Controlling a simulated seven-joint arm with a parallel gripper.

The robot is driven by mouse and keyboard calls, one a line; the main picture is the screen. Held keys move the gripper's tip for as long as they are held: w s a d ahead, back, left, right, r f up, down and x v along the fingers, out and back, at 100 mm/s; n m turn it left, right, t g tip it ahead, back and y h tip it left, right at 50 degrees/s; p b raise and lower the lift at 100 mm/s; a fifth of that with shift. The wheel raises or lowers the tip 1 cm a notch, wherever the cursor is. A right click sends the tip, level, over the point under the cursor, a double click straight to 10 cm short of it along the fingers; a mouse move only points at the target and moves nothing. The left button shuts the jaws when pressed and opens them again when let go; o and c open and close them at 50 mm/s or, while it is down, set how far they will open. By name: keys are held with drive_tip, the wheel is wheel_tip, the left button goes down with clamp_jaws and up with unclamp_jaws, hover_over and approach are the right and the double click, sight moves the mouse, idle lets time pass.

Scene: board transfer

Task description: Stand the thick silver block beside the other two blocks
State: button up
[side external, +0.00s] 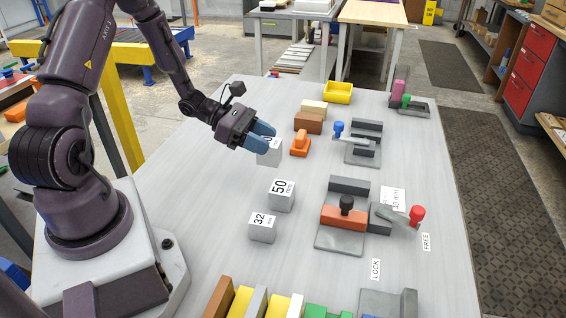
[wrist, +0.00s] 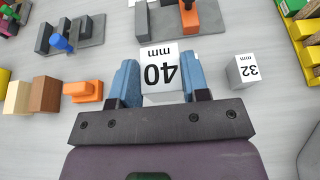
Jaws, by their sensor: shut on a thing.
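A silver block marked 40 mm (wrist: 160,68) is between the blue fingers of my gripper (wrist: 160,86) in the wrist view. In the side view the same block (side external: 269,156) sits under my gripper (side external: 260,138), its label partly covered by the fingers. My gripper is shut on it. I cannot tell surely whether its base touches the table.
A blue-knobbed fixture (side external: 362,156) and a red-and-black clamp (side external: 344,217) stand to the right. Several coloured blocks line the front edge. The table left of the numbered blocks is clear.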

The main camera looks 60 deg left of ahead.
drive_tip(key=w+f, duration=0.2)
drive_tip(key=w+a+f, duration=0.1)
drive_tip(key=w+f, duration=0.3)
drive_tip(key=shift+a+f, duration=0.25)
drive_tip(key=shift+a, duration=0.15)
drive_tip(key=shift+f, duration=1.55)
drive_tip(key=o, duration=1.1)
drive_tip(key=shift+f, duration=0.15)
